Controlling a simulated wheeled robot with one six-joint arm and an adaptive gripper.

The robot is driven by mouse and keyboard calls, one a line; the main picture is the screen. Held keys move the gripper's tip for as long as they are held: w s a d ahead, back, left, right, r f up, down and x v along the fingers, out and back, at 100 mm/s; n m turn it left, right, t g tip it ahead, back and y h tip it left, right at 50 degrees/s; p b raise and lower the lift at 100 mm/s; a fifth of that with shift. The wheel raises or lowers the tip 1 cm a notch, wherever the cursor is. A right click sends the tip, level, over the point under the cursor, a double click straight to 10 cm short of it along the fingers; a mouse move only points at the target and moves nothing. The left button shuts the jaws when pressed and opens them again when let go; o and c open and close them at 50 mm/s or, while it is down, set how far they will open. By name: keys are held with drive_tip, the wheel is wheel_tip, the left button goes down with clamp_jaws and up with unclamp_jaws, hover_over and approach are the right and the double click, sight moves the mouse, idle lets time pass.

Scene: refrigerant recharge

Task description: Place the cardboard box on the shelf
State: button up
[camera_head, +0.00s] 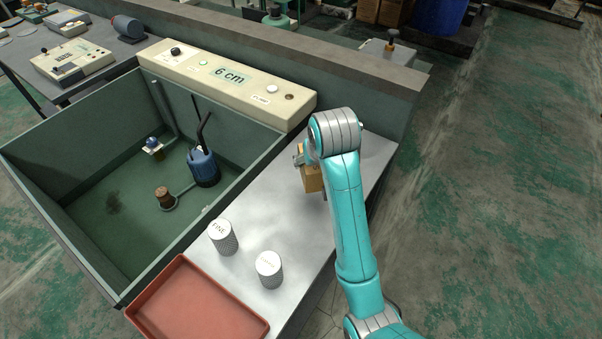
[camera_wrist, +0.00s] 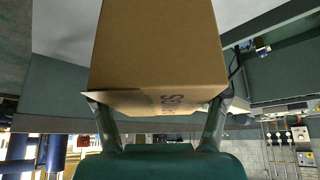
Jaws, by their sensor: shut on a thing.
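The cardboard box (camera_head: 312,179) is brown and partly hidden behind my teal arm in the head view. In the wrist view the box (camera_wrist: 158,45) fills the upper middle, with dark print on its near lower face. My gripper (camera_head: 303,158) is shut on the box, with one finger on each side of it in the wrist view. The box is over the far part of a grey metal shelf (camera_head: 300,235) beside the tank. I cannot tell whether it touches the surface.
Two capped mesh cylinders, one marked FINE (camera_head: 222,237) and another (camera_head: 268,269), stand on the shelf's near part. A red tray (camera_head: 196,305) lies nearer. The open tank (camera_head: 115,200) is at left, with a "6 cm" panel (camera_head: 229,77) behind. Shelf between cylinders and box is clear.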

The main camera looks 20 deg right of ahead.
wheel_tip(320, 180, down, 10)
drive_tip(key=shift+r, duration=0.1)
idle(0.4)
drive_tip(key=o, duration=1.5)
drive_tip(key=shift+o, duration=0.2)
